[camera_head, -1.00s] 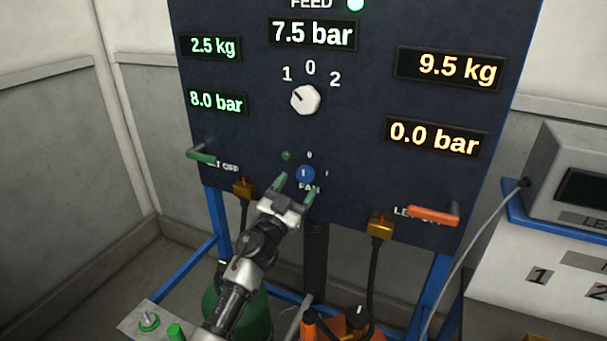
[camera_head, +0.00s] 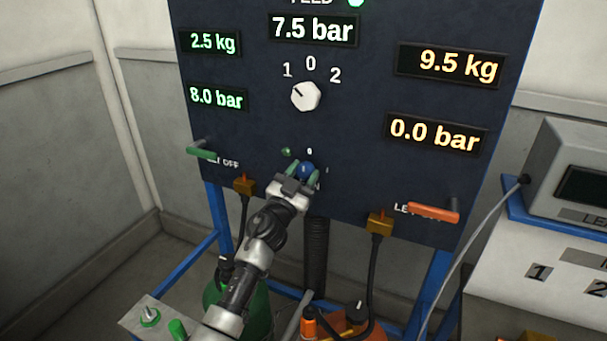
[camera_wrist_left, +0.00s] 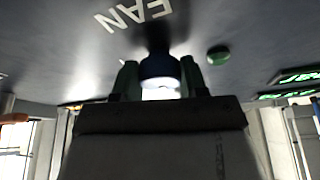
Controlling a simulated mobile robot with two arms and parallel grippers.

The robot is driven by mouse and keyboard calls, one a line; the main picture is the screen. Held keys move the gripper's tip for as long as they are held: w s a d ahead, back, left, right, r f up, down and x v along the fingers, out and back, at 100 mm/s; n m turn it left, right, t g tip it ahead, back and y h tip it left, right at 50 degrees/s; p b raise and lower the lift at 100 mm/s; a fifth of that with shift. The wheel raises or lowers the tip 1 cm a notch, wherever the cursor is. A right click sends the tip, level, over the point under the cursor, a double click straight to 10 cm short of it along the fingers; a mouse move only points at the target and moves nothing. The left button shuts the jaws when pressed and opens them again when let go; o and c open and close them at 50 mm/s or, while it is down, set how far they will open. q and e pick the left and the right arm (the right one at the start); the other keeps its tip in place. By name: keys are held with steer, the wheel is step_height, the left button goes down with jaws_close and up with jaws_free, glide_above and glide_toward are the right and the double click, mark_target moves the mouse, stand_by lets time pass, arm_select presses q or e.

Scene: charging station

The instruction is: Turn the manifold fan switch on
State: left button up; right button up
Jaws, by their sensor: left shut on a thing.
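The fan switch is a round blue knob (camera_head: 306,169) low on the dark panel, with a "0" mark above it and a small mark to its right. My left gripper (camera_head: 304,172) is at the knob with a green finger on each side, shut on it. In the left wrist view the blue knob (camera_wrist_left: 160,70) sits between the two fingers (camera_wrist_left: 160,80), and the "FAN" label lies beside it. The gripper hides part of the knob and the label in the head view. My right gripper is not in view.
A green lamp (camera_head: 286,152) is just left of the knob. A white selector (camera_head: 305,96) is above. A green lever (camera_head: 202,153) and an orange lever (camera_head: 433,213) stick out at the sides. Gas cylinders, hoses and a blue frame stand below.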

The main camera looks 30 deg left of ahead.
arm_select(q)
steer(key=shift+m, duration=0.4)
steer(key=m+h+p, duration=0.1)
steer(key=m, duration=0.2)
steer(key=m+g+h+p, duration=0.1)
steer(key=m+h+p, duration=0.1)
steer(key=m, duration=0.1)
steer(key=shift+a+r, duration=0.1)
steer(key=shift+r, duration=0.1)
steer(key=m+g+p, duration=0.1)
steer(key=m, duration=0.2)
steer(key=m+g+h+p, duration=0.1)
steer(key=m+p, duration=0.1)
steer(key=shift+r+m+h+p, duration=0.1)
steer(key=shift+m+h+p, duration=0.2)
steer(key=shift+m, duration=0.1)
steer(key=m+g+p, duration=0.1)
steer(key=m+p, duration=0.2)
steer(key=m+g+p, duration=0.1)
steer(key=m+p, duration=0.2)
steer(key=shift+r+g, duration=0.1)
steer(key=shift+g, duration=0.2)
steer(key=shift+m+g+p, duration=0.3)
steer(key=shift+m+p, duration=0.4)
steer(key=shift+p, duration=0.15)
steer(key=shift+f+m+p, duration=0.2)
steer(key=shift+m+p, duration=0.15)
steer(key=shift+m, duration=0.05)
steer(key=shift+s, duration=0.1)
steer(key=shift+f, duration=0.1)
